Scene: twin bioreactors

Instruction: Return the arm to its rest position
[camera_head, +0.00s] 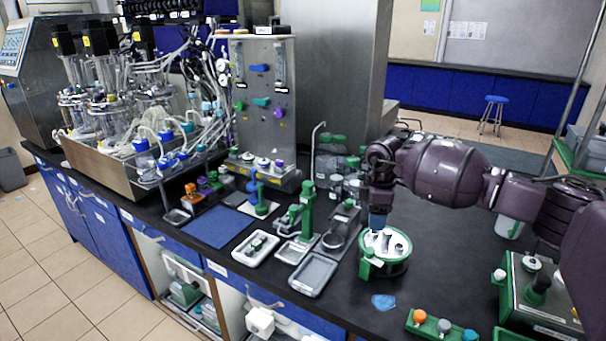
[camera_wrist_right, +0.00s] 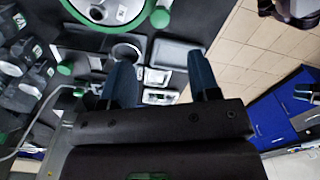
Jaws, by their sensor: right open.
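My right arm (camera_head: 440,170) comes in from the right of the head view, over the black bench. Its gripper (camera_head: 378,222) points down just above a round green-and-white device (camera_head: 385,268) with small pieces on its top. In the right wrist view the two blue fingers of the right gripper (camera_wrist_right: 162,80) stand apart with nothing held between them. Part of a round green-rimmed white thing (camera_wrist_right: 115,12) shows at the top edge there.
A green stand (camera_head: 307,212), a grey tray (camera_head: 313,274) and a white tray (camera_head: 256,248) lie left of the right gripper. Bioreactor vessels (camera_head: 105,90) and a metal panel (camera_head: 262,100) stand behind. A green box (camera_head: 540,295) and a colored-knob rack (camera_head: 440,325) sit at front right.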

